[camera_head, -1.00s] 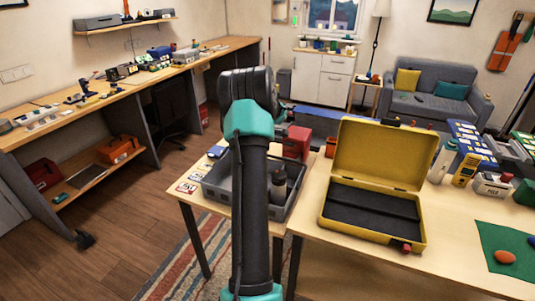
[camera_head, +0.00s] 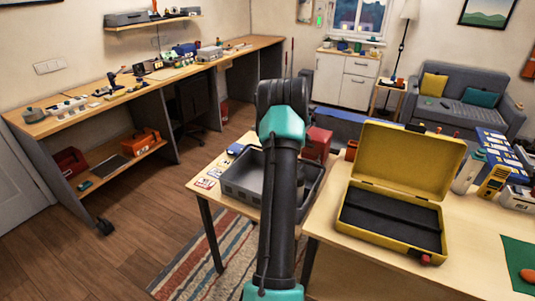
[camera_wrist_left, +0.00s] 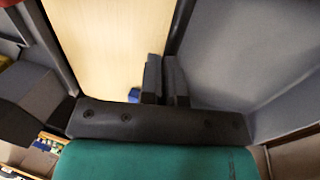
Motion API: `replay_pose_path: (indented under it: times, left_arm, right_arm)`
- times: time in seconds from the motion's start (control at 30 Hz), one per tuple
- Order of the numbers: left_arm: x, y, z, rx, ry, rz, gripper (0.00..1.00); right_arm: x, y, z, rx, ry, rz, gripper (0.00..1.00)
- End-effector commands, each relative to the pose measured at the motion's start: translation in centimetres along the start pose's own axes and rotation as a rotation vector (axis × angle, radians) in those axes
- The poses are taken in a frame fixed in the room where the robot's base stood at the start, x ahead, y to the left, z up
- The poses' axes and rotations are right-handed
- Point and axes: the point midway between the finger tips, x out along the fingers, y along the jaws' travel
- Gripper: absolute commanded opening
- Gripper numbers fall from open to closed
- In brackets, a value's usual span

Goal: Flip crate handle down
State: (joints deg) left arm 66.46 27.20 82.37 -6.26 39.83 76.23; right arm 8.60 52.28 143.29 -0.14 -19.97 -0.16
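The grey crate (camera_head: 240,188) stands on the left part of the wooden table, open at the top, with my arm crossing in front of its right half. I cannot make out its handle in the head view. My left gripper is hidden behind the arm there. In the left wrist view the left gripper (camera_wrist_left: 165,78) has its two dark fingers close together with only a thin gap. Nothing is clearly held between them. A grey panel (camera_wrist_left: 240,50) lies to their right and pale wood to their left. My right gripper is in neither view.
An open yellow case (camera_head: 408,160) stands on the table right of the crate. A red box (camera_head: 317,143) is behind the crate and small cards (camera_head: 205,183) lie left of it. Bottles and boxes stand farther right. A long workbench (camera_head: 130,95) runs along the left wall.

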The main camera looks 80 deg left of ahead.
Motion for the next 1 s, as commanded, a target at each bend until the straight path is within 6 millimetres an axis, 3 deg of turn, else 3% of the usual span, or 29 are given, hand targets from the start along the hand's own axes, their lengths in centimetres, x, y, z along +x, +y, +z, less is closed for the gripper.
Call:
replay_pose_path:
  times: [0.27, 0.47, 1.0]
  left_arm:
    - [0.7, -0.3, 0.2, 0.000, -0.004, -0.009, 0.00]
    - [-0.5, 0.0, 0.2, 0.000, -0.004, -0.007, 0.00]
    - [-10.2, 2.4, 0.2, 0.002, 0.000, 0.004, 0.00]
  right_arm:
    - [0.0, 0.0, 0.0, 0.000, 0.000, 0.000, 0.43]
    - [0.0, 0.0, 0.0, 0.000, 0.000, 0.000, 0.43]
    - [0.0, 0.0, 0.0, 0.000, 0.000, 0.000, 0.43]
